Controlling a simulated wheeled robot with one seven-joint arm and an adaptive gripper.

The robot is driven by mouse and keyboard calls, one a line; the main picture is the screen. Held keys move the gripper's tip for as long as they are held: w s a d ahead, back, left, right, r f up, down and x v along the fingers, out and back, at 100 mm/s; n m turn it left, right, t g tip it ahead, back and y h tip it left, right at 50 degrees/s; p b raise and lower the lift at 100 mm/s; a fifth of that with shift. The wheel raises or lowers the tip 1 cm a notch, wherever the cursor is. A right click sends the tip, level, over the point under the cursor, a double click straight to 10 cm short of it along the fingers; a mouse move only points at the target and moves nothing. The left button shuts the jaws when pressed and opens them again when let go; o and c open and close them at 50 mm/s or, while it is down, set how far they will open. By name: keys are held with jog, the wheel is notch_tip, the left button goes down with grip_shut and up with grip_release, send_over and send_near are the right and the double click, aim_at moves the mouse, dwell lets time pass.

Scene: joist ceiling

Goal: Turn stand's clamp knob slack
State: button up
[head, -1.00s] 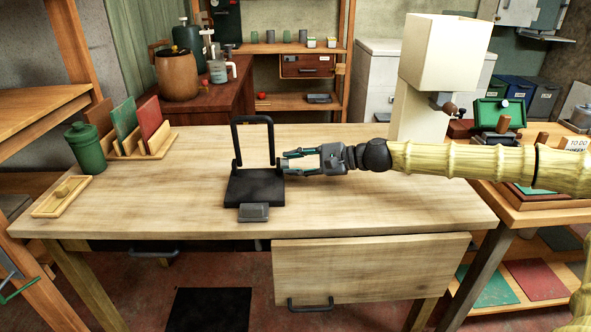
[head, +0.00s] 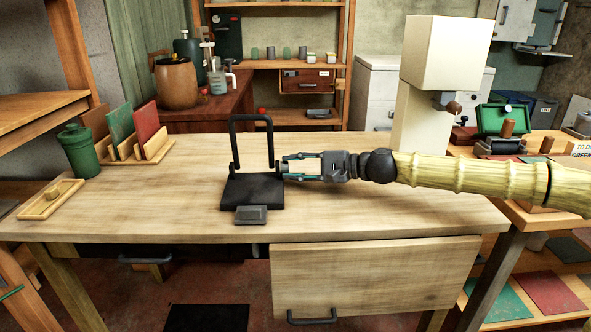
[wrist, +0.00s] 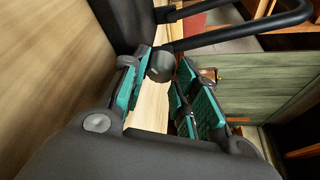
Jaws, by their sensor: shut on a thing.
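The black stand (head: 252,192) sits on the wooden workbench, a flat base with an upright loop frame. My gripper (head: 285,167) reaches in from the right, level with the stand's right side just above its base. In the wrist view my gripper's teal-padded fingers (wrist: 165,85) close around a round dark clamp knob (wrist: 161,66) at their tips. The stand's frame also shows there as a dark bar (wrist: 240,32). I cannot tell the knob's turn from these frames.
A grey block (head: 251,215) lies at the front of the stand's base. A green canister (head: 80,150), a wooden rack with panels (head: 140,155) and a small wooden tray (head: 52,199) stand at left. A cream column (head: 425,100) rises behind my arm. The bench's front right is clear.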

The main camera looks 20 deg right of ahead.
jog(key=o, duration=1)
jog(key=m+p, duration=0.1)
jog(key=p, duration=0.2)
jog(key=shift+r+g, duration=0.3)
jog(key=shift+p, duration=0.6)
